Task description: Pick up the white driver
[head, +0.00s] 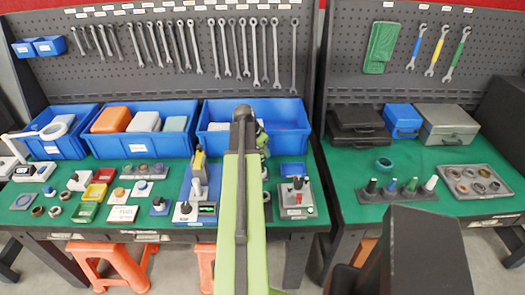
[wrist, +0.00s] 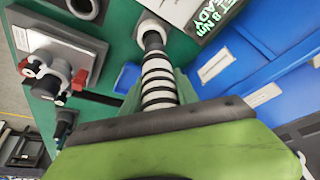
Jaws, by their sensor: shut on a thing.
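A white-topped driver (head: 431,184) stands at the right end of a row with black, blue and green ones on the right-hand bench. My gripper (head: 243,113) is over the left-hand bench, well to the left of that row; my green arm hides much of what lies under it. In the wrist view a black-and-white ribbed piece (wrist: 158,80) comes out from under my gripper's dark edge, its dark neck near a white ring. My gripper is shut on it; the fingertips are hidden. I cannot tell whether this piece is a driver.
A grey device with a red part (head: 297,198) stands right of my arm. A device with a small lit screen (head: 207,208) stands left of it. Blue bins (head: 64,147) line the back, and small trays and rings crowd the left bench. A seal tray (head: 478,183) lies far right.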

